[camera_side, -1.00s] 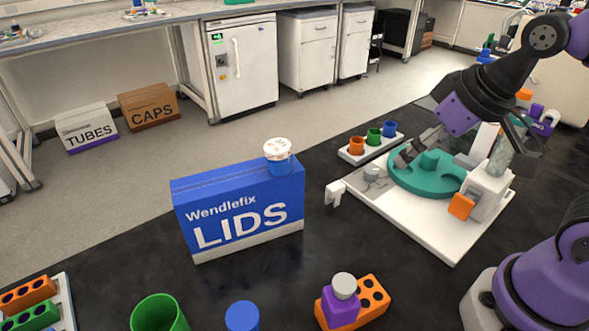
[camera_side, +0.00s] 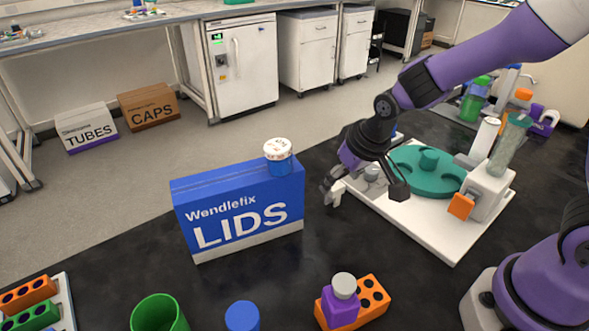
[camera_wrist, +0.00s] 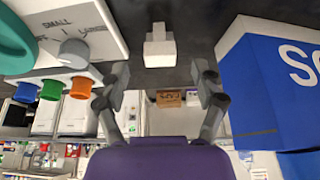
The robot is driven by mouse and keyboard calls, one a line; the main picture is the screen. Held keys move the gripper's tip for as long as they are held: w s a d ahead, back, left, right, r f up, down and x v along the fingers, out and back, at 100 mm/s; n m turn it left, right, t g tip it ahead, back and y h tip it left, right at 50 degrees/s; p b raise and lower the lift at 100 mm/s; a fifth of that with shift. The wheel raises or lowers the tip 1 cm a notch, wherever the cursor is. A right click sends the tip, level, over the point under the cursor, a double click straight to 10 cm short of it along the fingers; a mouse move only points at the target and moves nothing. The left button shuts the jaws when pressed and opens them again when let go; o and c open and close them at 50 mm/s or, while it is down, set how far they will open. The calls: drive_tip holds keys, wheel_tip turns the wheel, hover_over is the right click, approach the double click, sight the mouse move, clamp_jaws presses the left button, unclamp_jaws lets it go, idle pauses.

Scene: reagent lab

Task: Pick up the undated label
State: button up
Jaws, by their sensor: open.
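A small blank white piece, which I take for the undated label (camera_side: 337,193), stands on the black bench between the blue LIDS box and the white machine base. In the wrist view the label (camera_wrist: 160,48) shows a pale face, centred just beyond the fingertips. I can read no writing on it. My gripper (camera_side: 365,187) is open and empty, low over the bench at the label. One finger overlaps the label in the side view; whether they touch I cannot tell. In the wrist view my gripper (camera_wrist: 160,78) has its fingers spread wide to either side.
The blue LIDS box (camera_side: 240,213) is close on the left, with a white-capped jar (camera_side: 278,160) on top. The white machine base (camera_side: 430,222) with a teal disc (camera_side: 415,158) is close on the right. Coloured cups (camera_wrist: 52,90) stand behind.

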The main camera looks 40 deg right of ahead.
sight(336, 186)
drive_tip(key=x, duration=0.4)
drive_tip(key=c, duration=0.8)
drive_tip(key=shift+c, duration=0.2)
drive_tip(key=shift+r, duration=0.1)
